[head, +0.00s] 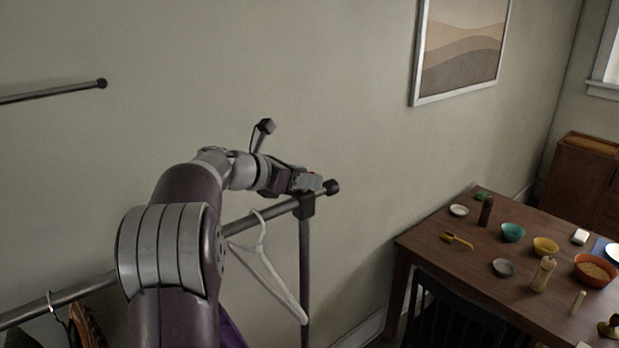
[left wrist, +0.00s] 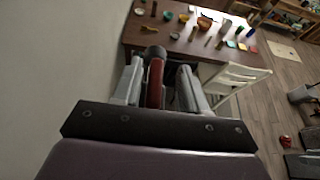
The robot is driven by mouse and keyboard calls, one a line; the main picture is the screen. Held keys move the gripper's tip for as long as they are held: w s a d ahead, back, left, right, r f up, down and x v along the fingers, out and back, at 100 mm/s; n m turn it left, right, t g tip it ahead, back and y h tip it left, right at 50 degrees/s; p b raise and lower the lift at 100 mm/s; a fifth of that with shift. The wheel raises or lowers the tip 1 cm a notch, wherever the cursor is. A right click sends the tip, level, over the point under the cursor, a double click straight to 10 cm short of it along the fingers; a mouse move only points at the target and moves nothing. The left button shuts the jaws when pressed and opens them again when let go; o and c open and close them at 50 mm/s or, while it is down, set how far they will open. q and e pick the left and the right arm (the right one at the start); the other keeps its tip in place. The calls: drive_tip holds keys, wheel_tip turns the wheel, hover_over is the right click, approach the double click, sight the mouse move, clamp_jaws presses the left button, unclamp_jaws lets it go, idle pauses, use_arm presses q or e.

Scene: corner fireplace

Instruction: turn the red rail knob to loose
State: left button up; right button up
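The red rail knob (left wrist: 155,85) shows in the left wrist view between the two fingers of my left gripper (left wrist: 161,67). The knob lies closer to the left finger, with a wider gap to the right finger. The gripper looks open around it, not clamped. A dark rounded cap shows just beyond the red part. In the head view my left gripper (head: 308,182) is at the right end of the clothes rail (head: 275,213), by its black end cap (head: 332,187). Only a speck of red shows there; the knob is mostly hidden. My right gripper is not in view.
A white hanger (head: 270,265) hangs from the rail just below my left arm. Clothes hang at the lower left. A wooden table (head: 420,245) with bowls and bottles stands to the right, with a dark chair in front. The wall is close behind the rail.

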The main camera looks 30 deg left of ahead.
use_arm(q)
drive_tip(key=shift+s+a, duration=0.2)
drive_tip(key=c, duration=0.5)
drive_tip(key=shift+w+a+f, duration=0.1)
drive_tip(key=shift+a, duration=0.05)
clamp_jaws()
drive_tip(key=shift+w+d, duration=0.1)
drive_tip(key=shift+d, duration=0.1)
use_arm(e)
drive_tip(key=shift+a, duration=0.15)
use_arm(q)
drive_tip(key=shift+a, duration=0.1)
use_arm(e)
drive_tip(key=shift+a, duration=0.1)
